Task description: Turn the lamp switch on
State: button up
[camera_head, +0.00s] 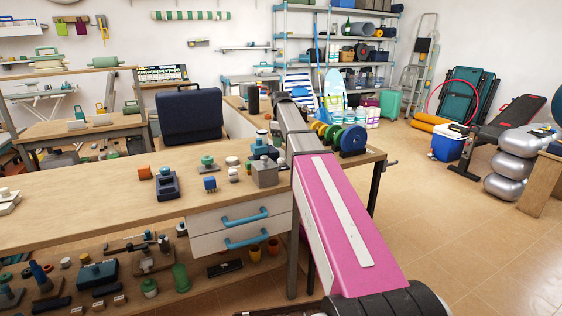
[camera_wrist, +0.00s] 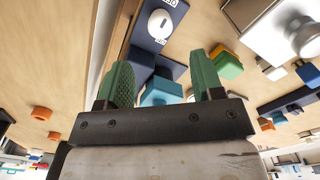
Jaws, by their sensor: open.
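My gripper (camera_wrist: 161,82) is open, its two green fingers spread wide with nothing gripped between them. A dark blue panel with a white round knob (camera_wrist: 160,23) lies just beyond the fingertips in the wrist view. Small lettering shows at its edge, too small to read surely; I take this for the switch. A cyan block (camera_wrist: 162,92) shows between the fingers, partly hidden by the gripper body. A silver lamp-like thing (camera_wrist: 285,35) is at the upper right of the wrist view. In the head view my gripper is hidden, and I cannot tell which device is the switch.
The wooden workbench (camera_head: 90,205) holds several small devices, including a dark blue one (camera_head: 167,186) and a grey box (camera_head: 265,174). A dark blue case (camera_head: 190,115) stands behind. White drawers (camera_head: 240,228) have blue handles. Coloured discs (camera_head: 352,140) sit at the right end.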

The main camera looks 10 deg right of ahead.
aim_at(281, 159)
notch_tip(281, 159, down, 9)
jog(key=shift+f, duration=0.1)
dwell(0.3)
jog(key=c, duration=0.9)
